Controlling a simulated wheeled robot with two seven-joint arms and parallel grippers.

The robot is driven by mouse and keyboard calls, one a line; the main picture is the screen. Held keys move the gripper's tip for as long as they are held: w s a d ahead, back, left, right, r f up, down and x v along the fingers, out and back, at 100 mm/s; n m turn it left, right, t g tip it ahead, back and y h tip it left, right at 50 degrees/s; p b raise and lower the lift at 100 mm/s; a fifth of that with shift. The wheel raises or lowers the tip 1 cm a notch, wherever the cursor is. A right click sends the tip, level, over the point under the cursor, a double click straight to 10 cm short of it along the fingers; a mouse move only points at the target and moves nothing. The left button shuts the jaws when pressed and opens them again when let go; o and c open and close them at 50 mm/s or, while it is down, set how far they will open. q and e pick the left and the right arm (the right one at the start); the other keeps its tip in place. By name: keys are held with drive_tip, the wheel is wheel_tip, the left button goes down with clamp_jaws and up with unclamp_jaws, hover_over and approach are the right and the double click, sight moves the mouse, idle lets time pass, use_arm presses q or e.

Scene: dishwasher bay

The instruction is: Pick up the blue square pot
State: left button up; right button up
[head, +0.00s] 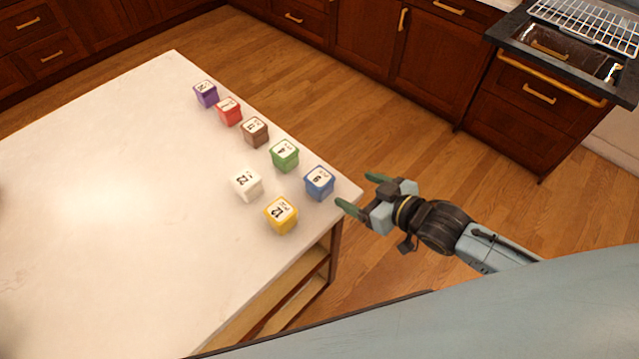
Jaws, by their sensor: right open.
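The blue square pot (319,184) stands upright on the white tabletop, close to its right corner. It has a pale top with dark markings. My right gripper (358,193) is just to the right of the pot, off the table's edge. Its two green-tipped fingers are apart and empty, pointing left toward the pot without visibly touching it. My left gripper is not in the head view.
A yellow pot (281,215), a white pot (247,184) and a green pot (285,155) stand close to the blue one. Brown (255,132), red (229,112) and purple (206,94) pots line the far edge.

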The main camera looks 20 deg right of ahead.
sight(320, 177)
drive_tip(key=shift+y, duration=0.3)
drive_tip(key=w+a, duration=0.1)
drive_tip(key=w, duration=0.1)
drive_tip(key=w+a, duration=0.1)
drive_tip(key=a, duration=0.1)
drive_tip(key=w+a+f, duration=0.1)
drive_tip(key=w, duration=0.1)
drive_tip(key=shift+w+a, duration=0.2)
drive_tip(key=shift+w, duration=0.1)
drive_tip(key=shift+s+f+x, duration=0.1)
drive_tip(key=shift+f+x, duration=0.05)
drive_tip(key=shift+x, duration=0.85)
drive_tip(key=shift+s+f+x, duration=0.1)
drive_tip(key=shift+f+x, duration=0.05)
drive_tip(key=shift+x, duration=0.9)
drive_tip(key=shift+s+f+x, duration=0.1)
drive_tip(key=shift+x, duration=0.9)
drive_tip(key=shift+a, duration=0.15)
drive_tip(key=c, duration=1.2)
